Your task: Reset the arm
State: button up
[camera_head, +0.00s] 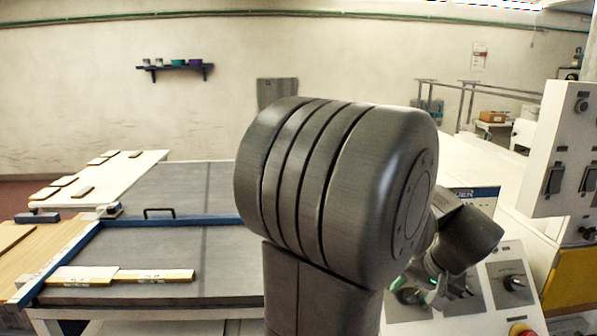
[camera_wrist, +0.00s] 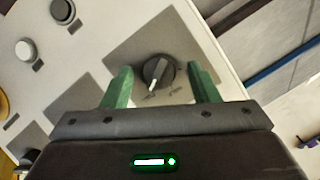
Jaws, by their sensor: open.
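My gripper (camera_wrist: 160,88) shows in the wrist view with its two green fingers apart. A black rotary knob (camera_wrist: 158,72) with a white pointer mark sits on a grey plate of the control panel (camera_wrist: 100,20), and it appears between the fingertips. I cannot tell whether the fingers touch it; no contact is visible. In the head view my arm fills the middle and bends down to the right over the sloped control panel (camera_head: 497,268). My gripper is mostly hidden there behind my wrist, with a bit of green showing.
Another black knob (camera_head: 515,283) and a yellow-and-red button (camera_head: 522,330) lie right of my gripper. A white switch cabinet (camera_head: 562,150) stands at the right. A grey table (camera_head: 190,262) with a blue rail and wooden strips lies left. A wall shelf (camera_head: 175,67) is far back.

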jog(key=n, duration=0.1)
jog(key=n+h+b, duration=0.1)
jog(key=n, duration=0.1)
jog(key=n+h+b, duration=0.1)
jog(key=shift+a+f, duration=0.25)
jog(key=shift+f, duration=0.05)
jog(key=n+h+b, duration=0.1)
jog(key=n+b, duration=0.1)
jog(key=shift+a+n, duration=0.1)
jog(key=shift+n, duration=0.2)
jog(key=v, duration=0.8)
jog(key=shift+r, duration=0.2)
jog(key=shift+a+n, duration=0.15)
jog(key=shift+n, duration=0.15)
